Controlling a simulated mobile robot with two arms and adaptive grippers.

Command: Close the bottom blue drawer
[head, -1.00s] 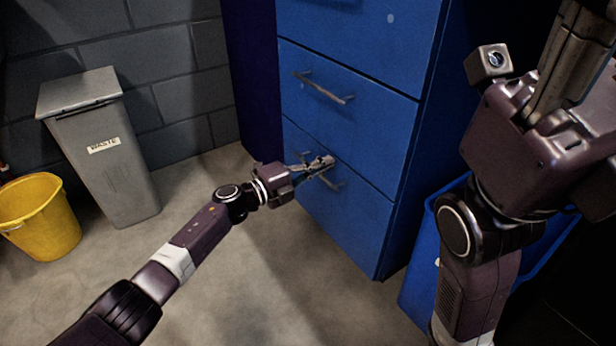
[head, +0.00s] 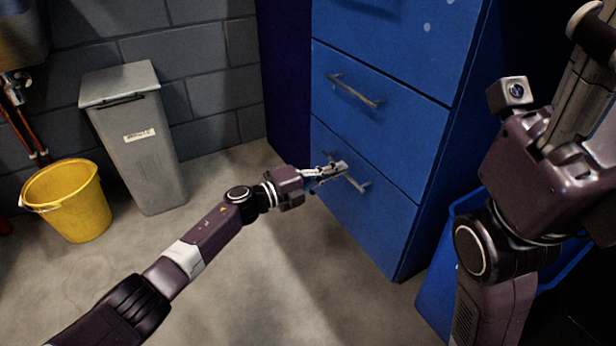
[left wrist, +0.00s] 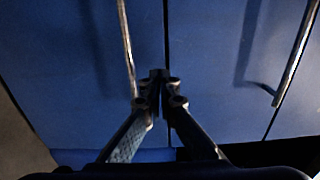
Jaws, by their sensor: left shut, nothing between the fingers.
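The bottom blue drawer (head: 375,220) is in the lower part of the cabinet in the head view. Its front looks about flush with the drawer above, with no clear gap showing. Its bar handle (head: 357,184) is partly hidden by my left gripper (head: 340,169). That gripper is shut and empty, with its tips close to the drawer front by the handle; I cannot tell whether they touch. In the left wrist view the shut fingertips (left wrist: 160,80) lie beside a metal handle and by the dark seam between two drawer fronts. My right gripper (head: 580,90) points upward at the right, its tips unclear.
A middle drawer (head: 390,125) with its own handle is above. A blue bin (head: 437,290) stands right of the cabinet, partly behind my right arm. A grey waste bin (head: 142,160) and yellow bucket (head: 70,205) stand at the left. The floor before the cabinet is clear.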

